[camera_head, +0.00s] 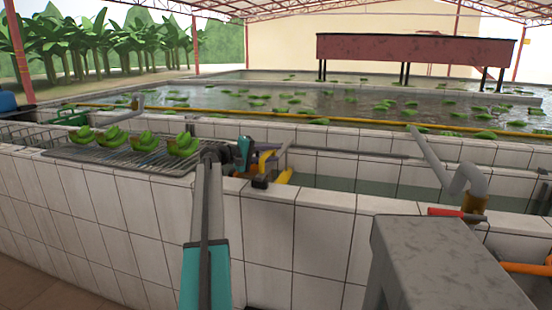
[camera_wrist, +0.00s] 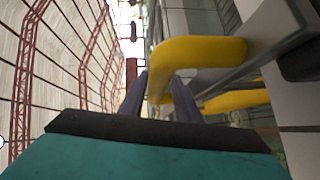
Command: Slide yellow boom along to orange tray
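A bent yellow piece, which looks like the handle of the yellow boom (camera_head: 267,159), is at the tiled wall's top, in the middle of the head view. It fills the upper middle of the wrist view (camera_wrist: 205,50), its right end at a grey bar. My gripper (camera_head: 244,155) is at this piece; in the wrist view its dark fingers (camera_wrist: 160,84) stand on both sides of the bent end, with no clear gap, so they seem shut on it. The fingertips are partly hidden. I cannot make out an orange tray; an orange edge (camera_head: 528,267) shows at the far right.
A rack (camera_head: 75,152) with several green banana bunches stands left of my gripper. A water channel (camera_head: 340,184) runs behind the tiled wall (camera_head: 270,235). A grey bent pipe (camera_head: 440,165) rises at right. A long yellow pipe (camera_head: 330,122) crosses farther back. A second yellow piece (camera_wrist: 235,100) lies below.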

